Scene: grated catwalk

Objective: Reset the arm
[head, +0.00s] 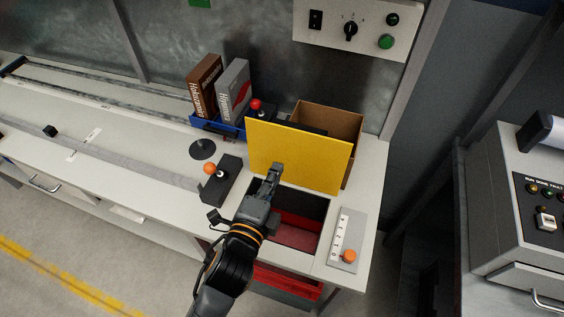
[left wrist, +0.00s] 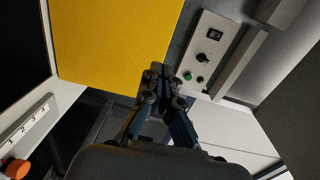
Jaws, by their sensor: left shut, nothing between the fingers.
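My left arm comes up from the bottom of the head view. Its gripper (head: 275,172) is shut and empty, in front of the yellow panel (head: 305,152) and above the opening with a red bottom (head: 298,232) in the bench top. In the left wrist view the closed fingers (left wrist: 158,74) overlap the lower edge of the yellow panel (left wrist: 110,40). I cannot tell whether they touch it. My right gripper is in neither view.
Left of the arm is a black box with an orange-knobbed lever (head: 210,169). Right of the opening is a scaled plate with an orange knob (head: 348,256). Behind are a cardboard box (head: 345,122) and two upright boxes (head: 235,92) in a blue tray. A control panel (head: 348,30) hangs above.

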